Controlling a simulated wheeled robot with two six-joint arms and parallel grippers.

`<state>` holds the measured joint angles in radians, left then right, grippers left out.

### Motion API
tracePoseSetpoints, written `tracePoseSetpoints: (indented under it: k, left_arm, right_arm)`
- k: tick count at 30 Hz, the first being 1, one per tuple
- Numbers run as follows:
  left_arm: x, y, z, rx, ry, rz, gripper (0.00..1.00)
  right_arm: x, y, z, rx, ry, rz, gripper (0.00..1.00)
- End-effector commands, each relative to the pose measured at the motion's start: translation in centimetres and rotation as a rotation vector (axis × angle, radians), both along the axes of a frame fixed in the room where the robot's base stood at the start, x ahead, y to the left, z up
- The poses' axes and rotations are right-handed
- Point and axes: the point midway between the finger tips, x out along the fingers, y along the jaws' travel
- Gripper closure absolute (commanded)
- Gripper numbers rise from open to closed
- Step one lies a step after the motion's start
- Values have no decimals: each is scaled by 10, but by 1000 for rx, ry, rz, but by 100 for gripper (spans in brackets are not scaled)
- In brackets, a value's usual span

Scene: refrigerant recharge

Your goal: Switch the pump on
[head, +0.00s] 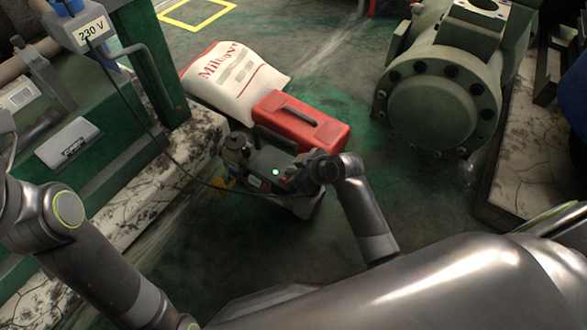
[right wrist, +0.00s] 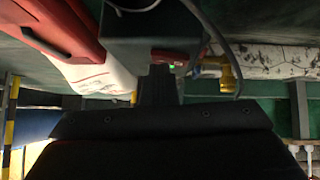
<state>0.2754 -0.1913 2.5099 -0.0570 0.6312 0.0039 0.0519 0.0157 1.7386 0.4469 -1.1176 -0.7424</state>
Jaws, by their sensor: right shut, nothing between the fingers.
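The pump (head: 262,158) is a small dark grey machine on the floor, at the centre of the head view. A small green light (head: 275,171) glows on it. My right gripper (head: 291,176) is at the pump's right side, close to the light, and my own wrist hides part of the pump. In the right wrist view the shut, empty fingers (right wrist: 158,84) point at the pump's grey body (right wrist: 150,52). The switch itself is too small to make out, and I cannot tell whether the fingers touch it. My left gripper is outside the views.
A red case (head: 300,122) and a white sack (head: 236,80) lie behind the pump. A black cable (head: 140,105) runs from a 230 V box (head: 88,28) towards the pump. A large green flanged machine (head: 440,95) stands at right. A yellow fitting (right wrist: 229,78) is near the fingers.

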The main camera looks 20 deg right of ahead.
Motion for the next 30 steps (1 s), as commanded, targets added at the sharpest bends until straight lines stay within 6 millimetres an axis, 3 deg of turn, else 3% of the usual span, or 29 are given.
tracePoseSetpoints:
  k: [15, 30]
  left_arm:
    - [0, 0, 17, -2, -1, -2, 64]
    - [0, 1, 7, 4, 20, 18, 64]
  right_arm:
    - [-10, 12, 3, 0, 4, 0, 100]
    - [-10, 12, 2, -1, 2, 0, 100]
